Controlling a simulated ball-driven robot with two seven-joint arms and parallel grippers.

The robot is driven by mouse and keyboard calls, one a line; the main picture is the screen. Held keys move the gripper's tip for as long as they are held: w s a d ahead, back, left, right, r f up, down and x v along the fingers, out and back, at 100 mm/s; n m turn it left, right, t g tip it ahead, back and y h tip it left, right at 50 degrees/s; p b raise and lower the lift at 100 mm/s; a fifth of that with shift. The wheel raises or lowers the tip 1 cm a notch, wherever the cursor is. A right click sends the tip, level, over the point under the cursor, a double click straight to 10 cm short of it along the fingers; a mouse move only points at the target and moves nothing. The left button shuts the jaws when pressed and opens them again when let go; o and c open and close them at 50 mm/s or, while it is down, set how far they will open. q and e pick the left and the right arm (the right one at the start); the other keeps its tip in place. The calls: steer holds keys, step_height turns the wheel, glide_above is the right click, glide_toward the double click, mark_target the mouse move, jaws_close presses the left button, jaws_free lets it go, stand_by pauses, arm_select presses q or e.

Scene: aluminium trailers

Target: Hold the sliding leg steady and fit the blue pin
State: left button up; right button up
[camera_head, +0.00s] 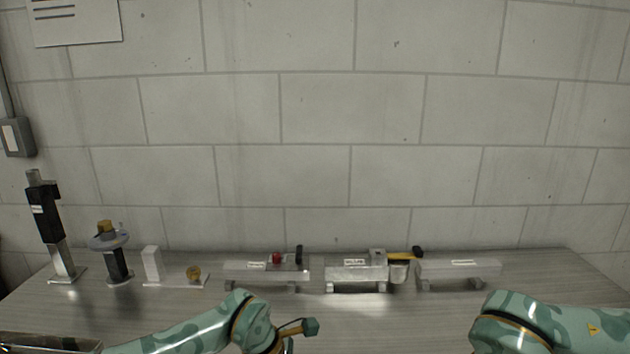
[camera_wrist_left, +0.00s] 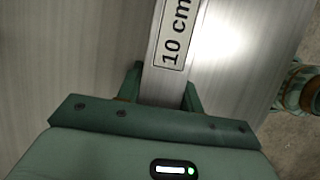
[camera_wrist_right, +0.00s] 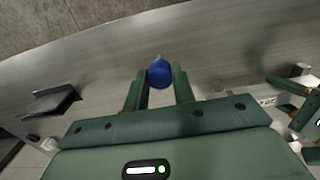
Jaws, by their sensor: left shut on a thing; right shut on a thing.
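In the left wrist view, my left gripper (camera_wrist_left: 162,85) is shut on the sliding leg (camera_wrist_left: 160,90), a bare metal bar with a "10 cm" label (camera_wrist_left: 175,32). In the right wrist view, my right gripper (camera_wrist_right: 158,82) is shut on the blue pin (camera_wrist_right: 159,73); its round blue end shows between the fingertips. Part of my left gripper (camera_wrist_right: 295,98) shows at the right edge of that view, apart from the pin. The hole for the pin cannot be made out. In the head view both gripper tips are out of sight.
Along the back of the grey bench stand a black jack (camera_head: 46,222), a jack with a round disc (camera_head: 110,242), a white block (camera_head: 152,262) and three labelled metal beams (camera_head: 240,275), (camera_head: 345,273), (camera_head: 465,270). A dark bracket (camera_wrist_right: 52,103) shows in the right wrist view.

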stand_by(0.7)
steer(key=w+a+r+m, duration=0.1)
steer(key=w+a+r, duration=0.2)
steer(key=w+a, duration=0.4)
steer(key=w+a+r+m, duration=0.1)
steer(key=w+a+r, duration=0.3)
steer(key=w+a, duration=0.2)
steer(key=shift+w+a+r+m, duration=0.2)
steer(key=shift+w+a+m, duration=0.2)
steer(key=shift+w, duration=0.55)
steer(key=shift+f, duration=2.9)
steer(key=shift+s+d+f, duration=0.1)
steer(key=shift+f, duration=2.45)
steer(key=o, duration=1)
steer(key=shift+o, duration=0.2)
